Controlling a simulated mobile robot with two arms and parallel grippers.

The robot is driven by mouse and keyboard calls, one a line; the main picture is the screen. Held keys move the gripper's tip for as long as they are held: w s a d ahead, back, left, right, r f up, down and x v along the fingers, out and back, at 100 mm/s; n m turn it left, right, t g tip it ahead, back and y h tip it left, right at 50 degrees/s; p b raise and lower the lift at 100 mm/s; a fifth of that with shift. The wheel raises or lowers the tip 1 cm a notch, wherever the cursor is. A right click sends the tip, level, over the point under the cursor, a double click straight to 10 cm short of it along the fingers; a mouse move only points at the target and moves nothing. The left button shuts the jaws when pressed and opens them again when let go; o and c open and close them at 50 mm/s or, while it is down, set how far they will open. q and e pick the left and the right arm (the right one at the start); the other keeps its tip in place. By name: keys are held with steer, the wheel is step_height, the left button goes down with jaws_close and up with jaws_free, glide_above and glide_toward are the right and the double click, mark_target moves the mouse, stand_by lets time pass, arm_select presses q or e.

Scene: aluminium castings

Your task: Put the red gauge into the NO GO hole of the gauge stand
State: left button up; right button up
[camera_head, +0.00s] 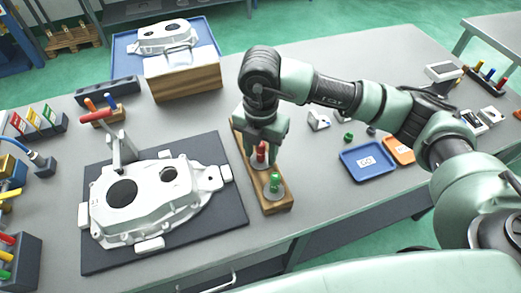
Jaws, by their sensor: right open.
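The gauge stand (280,205) is a narrow wooden block on the bench, right of the dark mat. The red gauge (261,154) is upright at the stand, with a pale ring around its foot. Whether it is fully seated in a hole is hidden. A green gauge (274,183) stands upright in the near end of the stand. My right gripper (262,150) points down over the stand, open, with its fingers around or beside the red gauge. The stand's far part is mostly behind the gripper. No NO GO lettering is readable. My left gripper is not in view.
A white casting (152,194) lies on a dark mat (205,230) to the left, beside a red-handled clamp (97,115). A wooden box (186,84) stands behind. A blue GO tray (367,161) and an orange tray (398,149) lie to the right, near small parts.

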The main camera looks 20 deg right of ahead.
step_height(320, 180, up, 8)
steer(key=shift+f+b, duration=0.1)
steer(key=shift+b, duration=0.5)
